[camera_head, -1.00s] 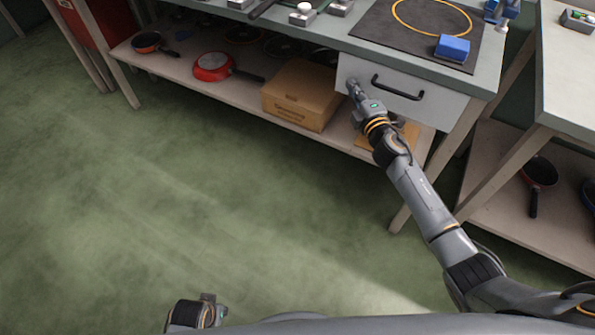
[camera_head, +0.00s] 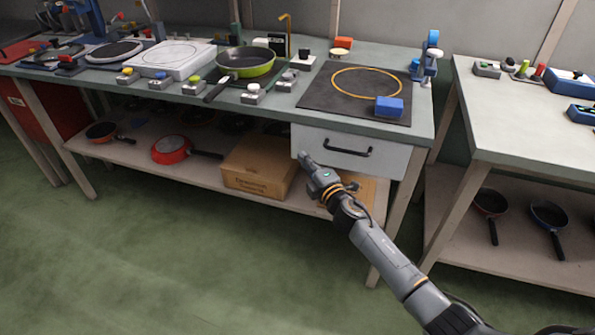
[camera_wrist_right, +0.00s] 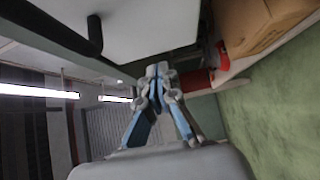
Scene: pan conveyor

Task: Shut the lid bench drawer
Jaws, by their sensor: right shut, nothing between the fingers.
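The drawer (camera_head: 385,160) has a pale front and a black bar handle (camera_head: 347,150). It sits under the right end of the bench top, and its front looks about in line with the bench edge; I cannot tell if a small gap is left. My right gripper (camera_head: 303,157) is shut and empty at the lower left part of the drawer front; contact is unclear. In the right wrist view, the gripper (camera_wrist_right: 157,70) shows shut beside the pale drawer front (camera_wrist_right: 150,28), with the handle (camera_wrist_right: 95,35) to its left. My left gripper is out of view.
The bench top holds a dark mat (camera_head: 325,98) with a yellow ring, a blue block (camera_head: 389,107) and a green pan (camera_head: 245,62). A cardboard box (camera_head: 258,168) and a red pan (camera_head: 171,150) stand on the lower shelf. Another table (camera_head: 510,120) stands right. The floor in front is clear.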

